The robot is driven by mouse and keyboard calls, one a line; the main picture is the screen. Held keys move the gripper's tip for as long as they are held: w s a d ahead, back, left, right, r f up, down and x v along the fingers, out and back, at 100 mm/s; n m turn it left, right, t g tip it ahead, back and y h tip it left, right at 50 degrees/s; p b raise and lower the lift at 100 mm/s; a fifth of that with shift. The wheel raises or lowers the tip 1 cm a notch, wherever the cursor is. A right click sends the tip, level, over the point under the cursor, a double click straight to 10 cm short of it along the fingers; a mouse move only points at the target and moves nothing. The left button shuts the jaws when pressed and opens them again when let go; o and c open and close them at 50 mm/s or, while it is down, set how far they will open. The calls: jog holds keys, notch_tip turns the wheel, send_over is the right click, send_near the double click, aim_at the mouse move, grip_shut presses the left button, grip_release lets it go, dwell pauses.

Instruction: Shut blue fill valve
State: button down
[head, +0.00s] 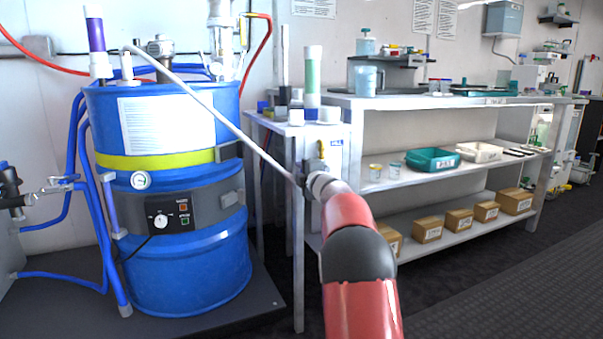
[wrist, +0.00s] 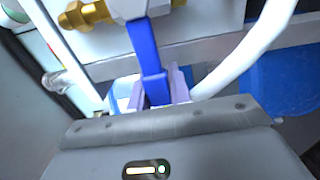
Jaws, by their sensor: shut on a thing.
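The blue fill valve shows in the wrist view as a flat blue lever (wrist: 146,45) running down from a pale valve body with a brass fitting (wrist: 86,13) on its left. My gripper (wrist: 154,88) is shut on the lower end of this blue lever, with a pale jaw on each side. In the head view my red and black arm reaches to the white cabinet beside the bench, where a small brass fitting (head: 321,151) shows. There my own wrist hides the blue lever and most of the gripper.
A white hose (head: 215,112) runs from the blue drum (head: 190,275) to near my wrist; a white hose (wrist: 250,55) also passes right of the jaws in the wrist view. A bench (head: 450,101) with shelves stands right. Dark floor at lower right is clear.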

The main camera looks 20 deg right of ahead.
jog(key=shift+f, duration=0.15)
jog(key=c, duration=1.3)
grip_release()
jog(key=shift+s, duration=0.1)
jog(key=s+b, duration=0.1)
jog(key=s, duration=0.6)
jog(key=shift+s, duration=0.3)
